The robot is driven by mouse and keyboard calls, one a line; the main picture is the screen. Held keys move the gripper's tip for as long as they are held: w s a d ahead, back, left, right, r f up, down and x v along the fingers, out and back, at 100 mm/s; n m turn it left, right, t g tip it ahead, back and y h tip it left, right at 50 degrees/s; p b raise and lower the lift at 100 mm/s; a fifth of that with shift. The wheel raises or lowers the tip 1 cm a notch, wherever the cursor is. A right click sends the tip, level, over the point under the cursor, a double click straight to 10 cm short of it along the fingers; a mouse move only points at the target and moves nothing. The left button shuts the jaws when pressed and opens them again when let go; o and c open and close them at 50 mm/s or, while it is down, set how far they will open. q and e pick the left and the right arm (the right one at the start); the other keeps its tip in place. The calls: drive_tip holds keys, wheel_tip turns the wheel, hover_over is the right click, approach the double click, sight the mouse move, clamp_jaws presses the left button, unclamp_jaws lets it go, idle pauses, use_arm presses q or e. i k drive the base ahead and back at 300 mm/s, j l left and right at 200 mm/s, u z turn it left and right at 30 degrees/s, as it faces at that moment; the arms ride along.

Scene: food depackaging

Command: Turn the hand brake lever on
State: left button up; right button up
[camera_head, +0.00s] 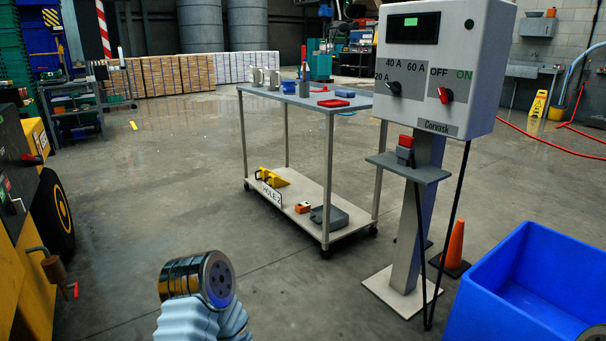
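A yellow and black machine (28,290) stands at the left edge, cut off by the frame. A lever with a red grip (32,158) is on its upper side. Lower down, a bent bracket with a brown cylinder (54,268) and a small red-tipped handle (75,290) sticks out from it. I cannot tell which of these is the hand brake lever, or whether it is on. One of my arm links, with a blue sleeve and metal rings, shows at the bottom. Neither gripper is in view.
A two-level cart (285,190) holding several items stands in the middle. A control box on a post (440,70) has an OFF/ON knob (445,95). A blue bin (530,290) and an orange cone (455,245) are at right. Floor between machine and cart is clear.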

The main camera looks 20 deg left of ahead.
sight(37, 160)
drive_tip(key=i+u, duration=0.25)
drive_tip(key=u, duration=0.15)
drive_tip(key=i+u, duration=0.25)
drive_tip(key=u, duration=0.2)
drive_tip(key=i+l+u, duration=0.1)
drive_tip(key=i+u, duration=0.15)
drive_tip(key=u, duration=0.15)
drive_tip(key=i+l+u, duration=0.2)
drive_tip(key=u, duration=0.2)
drive_tip(key=i+l+u, duration=0.2)
drive_tip(key=u, duration=0.25)
drive_tip(key=i+l+u, duration=0.6)
drive_tip(key=l, duration=0.25)
drive_tip(key=k, duration=0.1)
